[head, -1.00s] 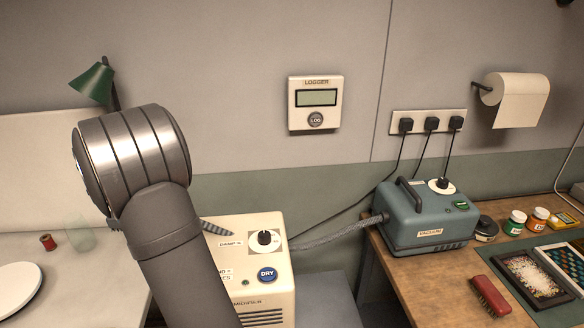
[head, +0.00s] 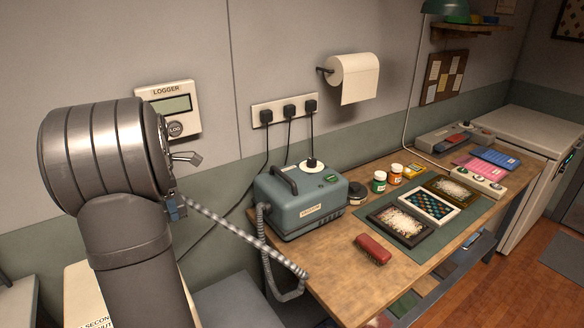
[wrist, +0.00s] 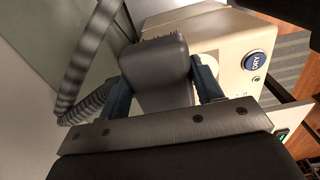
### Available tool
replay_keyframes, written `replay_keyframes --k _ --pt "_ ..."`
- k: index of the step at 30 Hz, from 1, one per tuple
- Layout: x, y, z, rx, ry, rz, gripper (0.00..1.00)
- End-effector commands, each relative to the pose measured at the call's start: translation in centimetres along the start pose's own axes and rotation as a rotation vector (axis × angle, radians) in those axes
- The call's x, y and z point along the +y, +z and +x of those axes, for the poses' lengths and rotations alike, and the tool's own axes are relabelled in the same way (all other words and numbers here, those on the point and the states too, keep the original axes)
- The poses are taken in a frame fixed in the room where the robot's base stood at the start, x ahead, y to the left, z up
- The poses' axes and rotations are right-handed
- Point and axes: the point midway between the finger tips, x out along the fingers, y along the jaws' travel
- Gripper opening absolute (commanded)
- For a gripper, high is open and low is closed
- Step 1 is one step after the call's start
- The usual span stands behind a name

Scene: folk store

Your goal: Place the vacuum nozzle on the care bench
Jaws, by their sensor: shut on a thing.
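The vacuum nozzle (wrist: 155,75) is a grey block with a bristled edge, held between the blue fingers of my gripper (wrist: 163,80) in the wrist view. Its ribbed hose (wrist: 88,100) trails off to the left there. In the head view the nozzle is mostly hidden by my arm; a bit of blue finger shows, and the hose (head: 250,242) slants down right to the care bench's near left corner. The care bench (head: 335,275) is wooden, with the teal vacuum (head: 300,215) at its left end. My gripper is left of the bench, off it.
A red brush (head: 373,249) lies near the bench's front edge. Framed trays (head: 402,230) lie on a green mat, with jars (head: 379,182) behind. Bare wood lies in front of the vacuum. The cream dehumidifier (wrist: 225,45) is close behind the nozzle.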

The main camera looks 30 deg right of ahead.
Motion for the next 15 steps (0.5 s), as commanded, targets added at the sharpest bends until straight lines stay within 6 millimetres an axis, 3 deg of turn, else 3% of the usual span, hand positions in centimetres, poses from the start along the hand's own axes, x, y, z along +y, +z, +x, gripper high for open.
replay_keyframes --k 1,3,8,15 --pt "-0.8 2.5 -0.1 0.000 0.001 0.010 0.34" --pt "-1.8 5.5 0.0 0.000 0.000 0.008 0.34" --pt "-4.8 12.0 0.0 0.000 0.000 0.006 0.34" --pt "-10.8 20.8 0.0 0.000 0.000 0.004 0.34"
